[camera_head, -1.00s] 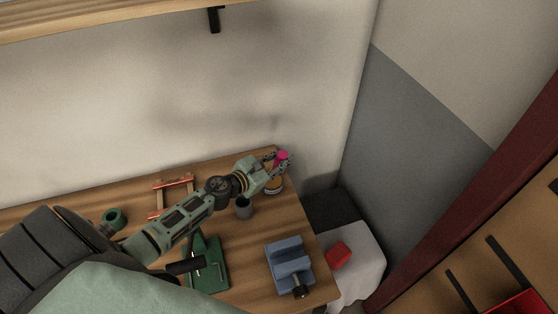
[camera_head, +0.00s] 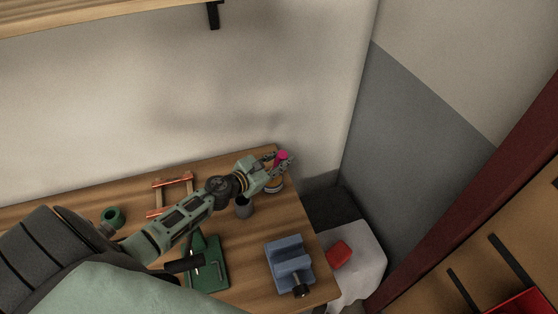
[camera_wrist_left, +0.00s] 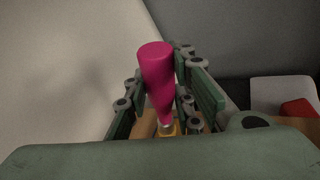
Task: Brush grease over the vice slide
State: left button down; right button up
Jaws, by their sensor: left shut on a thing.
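My left gripper (camera_head: 277,164) is shut on a pink-handled brush (camera_head: 282,155) at the back right corner of the bench. In the left wrist view the pink handle (camera_wrist_left: 156,75) stands upright between the fingers, with a metal collar at its lower end. The blue vice (camera_head: 288,260) sits at the front right of the bench, apart from the brush. My right gripper is not in view.
A dark grey cup (camera_head: 244,208) stands under my left wrist. A green tool base (camera_head: 210,270), an orange-ended rack (camera_head: 174,194) and a green ring (camera_head: 113,217) are also on the wooden bench (camera_head: 245,280). A red block (camera_head: 340,252) lies on a white surface beyond the right edge.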

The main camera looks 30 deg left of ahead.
pick_arm(q)
jog(key=shift+s+f, duration=0.1)
jog(key=shift+f, duration=0.15)
dwell(1.2)
notch_tip(320, 180, up, 7)
jog(key=p, duration=0.6)
jog(key=shift+r, duration=0.15)
dwell(0.4)
dwell(0.4)
